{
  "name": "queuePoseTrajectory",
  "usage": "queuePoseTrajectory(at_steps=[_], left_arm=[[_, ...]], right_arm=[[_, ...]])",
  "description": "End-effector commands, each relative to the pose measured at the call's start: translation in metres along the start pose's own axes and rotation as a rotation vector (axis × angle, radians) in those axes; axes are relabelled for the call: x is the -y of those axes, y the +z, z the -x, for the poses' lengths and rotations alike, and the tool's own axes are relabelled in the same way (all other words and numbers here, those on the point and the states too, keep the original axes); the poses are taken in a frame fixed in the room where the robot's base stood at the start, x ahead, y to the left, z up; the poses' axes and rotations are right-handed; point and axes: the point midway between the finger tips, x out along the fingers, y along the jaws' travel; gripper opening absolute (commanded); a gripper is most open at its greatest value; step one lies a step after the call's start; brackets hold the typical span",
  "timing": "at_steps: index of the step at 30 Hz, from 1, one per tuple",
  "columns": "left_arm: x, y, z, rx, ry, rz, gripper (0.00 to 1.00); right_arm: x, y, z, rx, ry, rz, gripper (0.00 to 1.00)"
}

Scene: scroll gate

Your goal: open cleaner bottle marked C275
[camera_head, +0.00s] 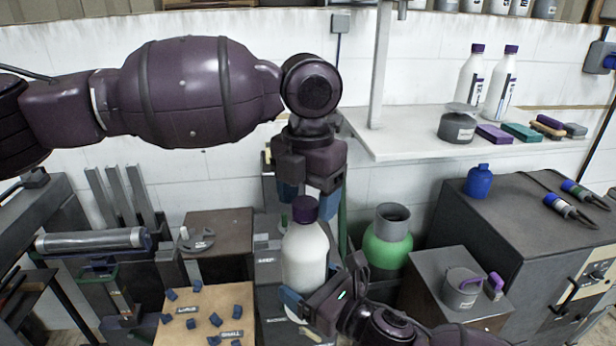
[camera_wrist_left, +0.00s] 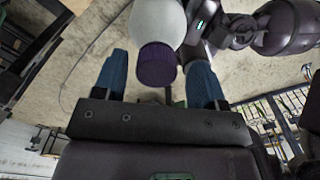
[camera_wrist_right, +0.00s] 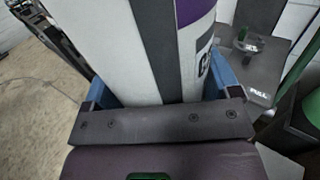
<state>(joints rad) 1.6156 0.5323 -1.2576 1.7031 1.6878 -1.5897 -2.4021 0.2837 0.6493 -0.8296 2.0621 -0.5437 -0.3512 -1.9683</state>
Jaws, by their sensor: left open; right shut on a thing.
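A white bottle (camera_head: 305,258) with a purple cap (camera_head: 304,209) stands upright in the middle of the head view. My right gripper (camera_head: 303,305) is shut on the bottle's lower body. In the right wrist view the bottle (camera_wrist_right: 115,40) fills the space between the fingers, and a part-hidden mark starting with C shows on its label. My left gripper (camera_head: 307,190) is open above the bottle, its fingers pointing down. In the left wrist view the cap (camera_wrist_left: 156,65) lies between the open blue fingers, apart from both.
Two other white bottles with purple caps (camera_head: 478,48) (camera_head: 511,49) stand on the wall shelf (camera_head: 400,137). A green container (camera_head: 387,245) stands right of the held bottle. A wooden board (camera_head: 180,300) with several blue pieces lies at lower left. A grey cabinet (camera_head: 480,225) is at right.

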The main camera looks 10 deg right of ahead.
Motion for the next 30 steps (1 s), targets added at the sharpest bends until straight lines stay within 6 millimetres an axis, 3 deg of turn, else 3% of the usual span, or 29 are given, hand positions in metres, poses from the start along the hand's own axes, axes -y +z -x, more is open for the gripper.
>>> queuePoseTrajectory(at_steps=[12,22,26,30], left_arm=[[0.0001,-0.0002,-0.007,0.0,0.001,0.0,0.65],[0.0011,-0.0002,-0.0068,0.0,-0.001,-0.002,0.16],[0.0018,-0.0002,-0.0069,0.0,-0.003,0.021,0.15],[0.0021,0.0001,-0.0072,0.0,-0.005,0.152,0.15]], right_arm=[[0.0,0.0004,-0.0001,0.001,0.0,0.0,0.17],[0.0,0.0003,-0.0002,0.0,0.0,0.0,0.17],[-0.0001,0.0002,-0.0003,0.0,0.0,0.0,0.17],[-0.0001,0.0001,-0.0004,0.0,0.0,0.001,0.17]])
